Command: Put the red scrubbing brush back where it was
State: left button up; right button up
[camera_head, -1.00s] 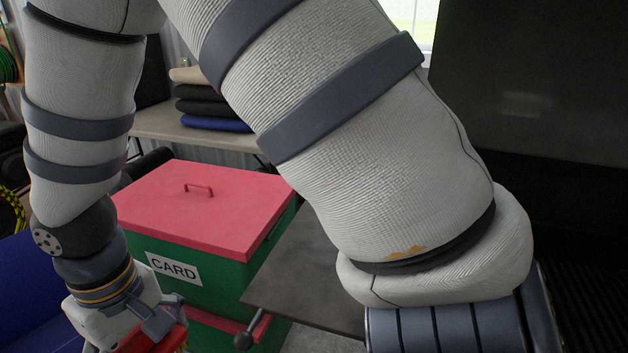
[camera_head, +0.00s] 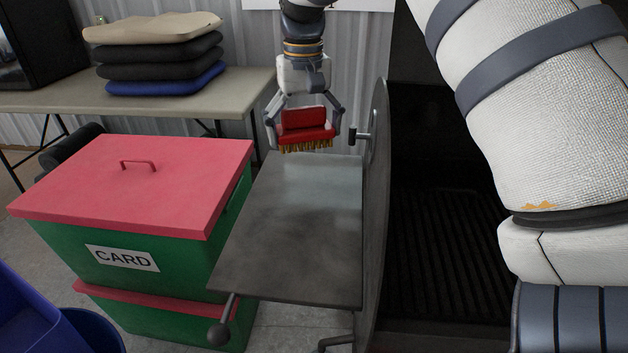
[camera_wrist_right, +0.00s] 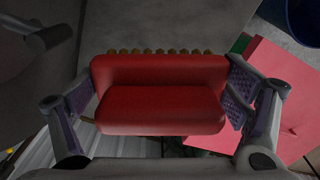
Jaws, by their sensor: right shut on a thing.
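The red scrubbing brush (camera_head: 306,125) is held upright between the fingers of my right gripper (camera_head: 303,128), its yellowish bristles pointing down. It is at the far end of the grey metal shelf (camera_head: 290,235); I cannot tell whether the bristles touch it. In the right wrist view the brush (camera_wrist_right: 160,95) fills the middle, with both fingers of the gripper (camera_wrist_right: 160,100) on its ends and a row of bristle tips behind it. My left gripper is not in view.
An upright dark metal panel (camera_head: 376,230) with a handle (camera_head: 360,134) stands right of the shelf. Green boxes with a pink lid (camera_head: 150,180) and a CARD label stand left. Folded cloths (camera_head: 160,60) lie on a table (camera_head: 235,95) behind. The shelf top is bare.

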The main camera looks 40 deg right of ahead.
aim_at(307, 185)
notch_tip(307, 185, down, 10)
jog(key=shift+d+r, duration=0.15)
jog(key=shift+r, duration=0.1)
jog(key=shift+f, duration=0.1)
jog(key=o, duration=1.2)
jog(key=shift+o, duration=0.2)
notch_tip(307, 185, up, 12)
jog(key=shift+r, duration=0.1)
